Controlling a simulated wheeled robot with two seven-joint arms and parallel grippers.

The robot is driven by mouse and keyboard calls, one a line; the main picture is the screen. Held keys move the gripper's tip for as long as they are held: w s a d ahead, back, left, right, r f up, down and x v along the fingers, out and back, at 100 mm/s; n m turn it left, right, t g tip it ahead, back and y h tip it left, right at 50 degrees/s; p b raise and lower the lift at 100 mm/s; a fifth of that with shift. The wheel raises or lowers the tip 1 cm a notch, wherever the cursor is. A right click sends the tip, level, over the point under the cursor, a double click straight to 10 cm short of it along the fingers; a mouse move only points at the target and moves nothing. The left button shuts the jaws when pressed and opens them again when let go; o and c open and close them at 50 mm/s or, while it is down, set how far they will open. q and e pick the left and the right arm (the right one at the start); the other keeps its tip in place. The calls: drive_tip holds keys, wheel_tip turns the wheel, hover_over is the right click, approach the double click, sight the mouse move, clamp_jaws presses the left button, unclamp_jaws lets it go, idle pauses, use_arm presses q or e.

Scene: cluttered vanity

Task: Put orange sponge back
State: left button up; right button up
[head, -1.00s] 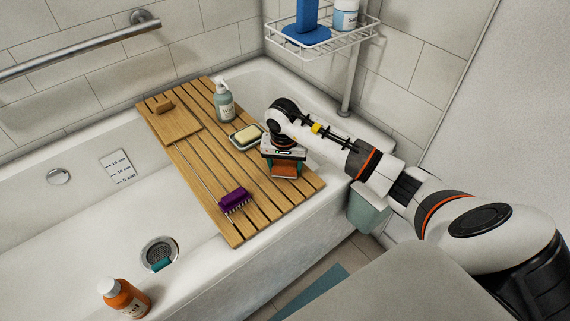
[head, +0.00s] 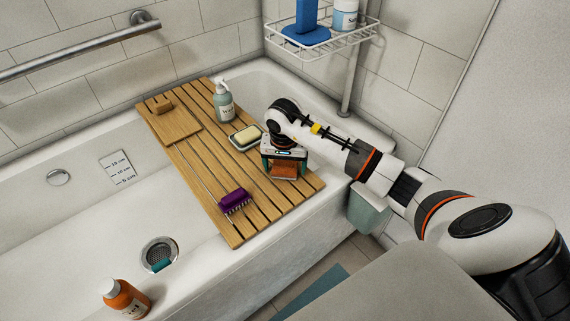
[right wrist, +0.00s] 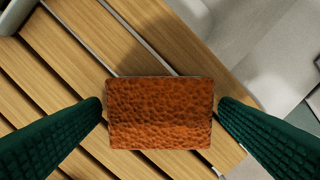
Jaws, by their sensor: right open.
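The orange sponge (head: 284,172) is a rough rectangular block at the right end of the wooden slatted rack (head: 225,226) across the bathtub. It shows whole in the right wrist view (right wrist: 160,112), over the slats. My right gripper (head: 285,176) is open, with its green ribbed fingers on either side of the sponge. In the right wrist view a narrow gap shows at each fingertip, so the fingers do not appear to press it. Whether the sponge touches the rack cannot be told. My left gripper is in neither view.
On the rack are a soap bar (head: 247,134) on a dish, a pump bottle (head: 223,100), a purple brush (head: 235,201), and a small board (head: 178,127) bearing a brown block (head: 163,106). An orange bottle (head: 125,299) stands front left. A wire shelf (head: 335,43) hangs behind.

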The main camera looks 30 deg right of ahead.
sight(284, 171)
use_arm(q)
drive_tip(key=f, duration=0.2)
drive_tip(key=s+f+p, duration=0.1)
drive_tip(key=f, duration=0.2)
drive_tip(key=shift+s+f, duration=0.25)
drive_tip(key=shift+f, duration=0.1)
use_arm(e)
wheel_tip(284, 171, up, 12)
drive_tip(key=s+a, duration=0.1)
